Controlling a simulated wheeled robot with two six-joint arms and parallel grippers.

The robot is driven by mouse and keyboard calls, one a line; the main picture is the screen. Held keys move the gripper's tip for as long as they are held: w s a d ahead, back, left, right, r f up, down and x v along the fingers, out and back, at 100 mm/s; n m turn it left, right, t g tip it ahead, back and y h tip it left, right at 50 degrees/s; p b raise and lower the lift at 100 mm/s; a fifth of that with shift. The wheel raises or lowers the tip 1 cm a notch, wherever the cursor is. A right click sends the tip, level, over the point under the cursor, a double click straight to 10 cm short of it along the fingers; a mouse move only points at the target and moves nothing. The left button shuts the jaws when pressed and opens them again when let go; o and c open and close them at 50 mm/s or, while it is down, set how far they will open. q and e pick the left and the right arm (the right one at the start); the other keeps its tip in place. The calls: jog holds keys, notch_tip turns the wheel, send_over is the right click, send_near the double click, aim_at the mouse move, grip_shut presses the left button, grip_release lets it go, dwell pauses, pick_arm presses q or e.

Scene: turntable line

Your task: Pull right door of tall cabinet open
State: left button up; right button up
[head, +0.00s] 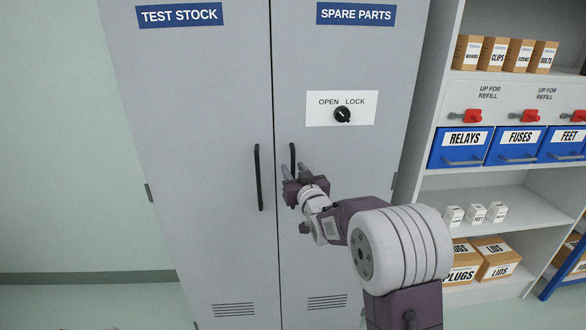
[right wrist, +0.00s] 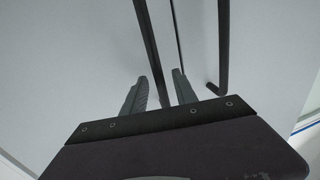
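The tall grey cabinet has a right door (head: 330,50) labelled SPARE PARTS, which is shut. Its black vertical handle (head: 292,153) is partly hidden behind my right gripper. My right gripper (head: 295,171) is at this handle with its fingers apart. In the right wrist view the right gripper (right wrist: 159,86) has a dark handle bar (right wrist: 148,40) between its open fingers, with gaps visible beside it. A black knob (head: 342,114) on the right door has its white mark turned up-left, towards OPEN. My left gripper is not in view.
The left door (head: 190,90), labelled TEST STOCK, is shut, with its own black handle (head: 258,178) close to the right one. An open shelf unit (head: 435,110) with blue bins (head: 460,147) and boxes stands close on the right. Bare wall (head: 60,130) lies to the left.

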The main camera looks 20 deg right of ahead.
jog(key=shift+w, duration=0.55)
grip_shut()
dwell(1.0)
